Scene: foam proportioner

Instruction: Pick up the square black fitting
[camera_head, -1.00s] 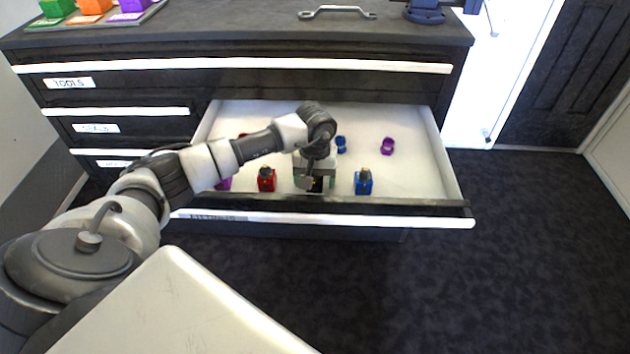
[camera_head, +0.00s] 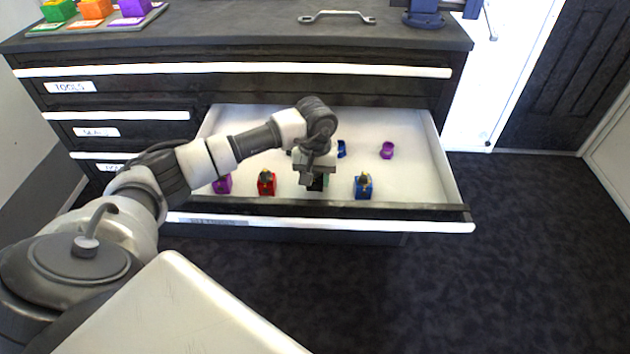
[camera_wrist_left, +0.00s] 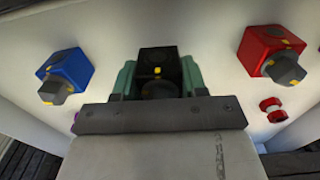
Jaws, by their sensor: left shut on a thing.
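The square black fitting (camera_wrist_left: 158,62) sits between the greenish fingers of my left gripper (camera_wrist_left: 158,78) in the left wrist view. The gripper is shut on it, with one finger on each side. In the head view the left gripper (camera_head: 317,181) points down into the open drawer, and the black fitting shows as a dark block at the fingertips. Whether the fitting touches the drawer floor I cannot tell. My right gripper is not in view.
The open drawer (camera_head: 415,180) has a white floor. A red fitting (camera_head: 267,183) stands left of the gripper and a blue fitting (camera_head: 363,186) right of it. Purple fittings (camera_head: 387,150) (camera_head: 222,184) lie farther out.

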